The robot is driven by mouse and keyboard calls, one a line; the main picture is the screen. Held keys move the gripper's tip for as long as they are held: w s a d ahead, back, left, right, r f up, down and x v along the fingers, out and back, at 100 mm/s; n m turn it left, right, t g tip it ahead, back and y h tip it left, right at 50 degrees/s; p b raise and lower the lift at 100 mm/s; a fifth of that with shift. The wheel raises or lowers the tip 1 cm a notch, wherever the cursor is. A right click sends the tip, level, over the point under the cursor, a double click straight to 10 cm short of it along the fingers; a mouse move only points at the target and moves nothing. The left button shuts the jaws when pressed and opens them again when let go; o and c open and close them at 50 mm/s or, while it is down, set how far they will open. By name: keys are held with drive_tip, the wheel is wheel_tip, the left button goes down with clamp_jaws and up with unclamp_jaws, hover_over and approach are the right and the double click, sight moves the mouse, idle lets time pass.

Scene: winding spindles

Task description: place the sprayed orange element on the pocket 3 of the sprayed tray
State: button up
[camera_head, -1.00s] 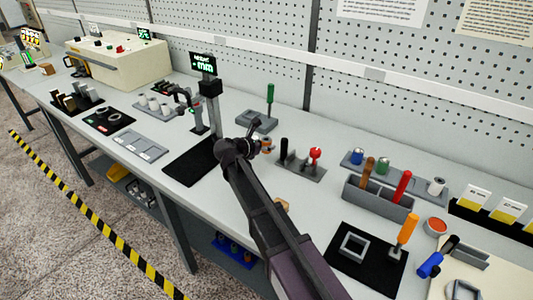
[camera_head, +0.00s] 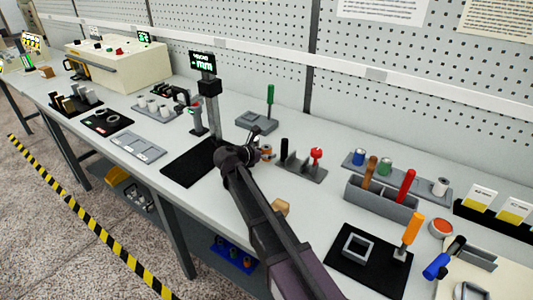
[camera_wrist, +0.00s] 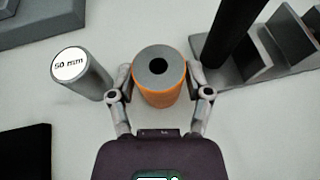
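The orange element (camera_wrist: 159,96) is an upright cylinder with a grey top and a dark central hole. In the wrist view it stands between the two fingers of my gripper (camera_wrist: 160,78). The fingers are spread on both sides, very close to its wall; firm contact is not clear. In the head view my gripper (camera_head: 248,155) reaches over the bench, with a small bit of orange (camera_head: 267,154) at its tip. A flat grey tray with shallow sections (camera_head: 138,147) lies to the left; I cannot tell whether it is the sprayed tray or read any pocket numbers.
A grey cylinder marked 50 mm (camera_wrist: 80,72) stands left of the element. A grey slotted rack (camera_wrist: 245,65) with a black post is close on the right. A black mat (camera_head: 190,164) and a display stand (camera_head: 210,100) lie left of my arm.

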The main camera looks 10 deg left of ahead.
drive_tip(key=shift+r, duration=0.15)
idle(0.4)
drive_tip(key=shift+s+a+r, duration=0.1)
drive_tip(key=shift+r, duration=0.05)
drive_tip(key=p+v, duration=0.5)
drive_tip(key=v, duration=0.6)
drive_tip(key=shift+s+a, duration=0.2)
drive_tip(key=shift+s, duration=0.05)
drive_tip(key=shift+r, duration=0.1)
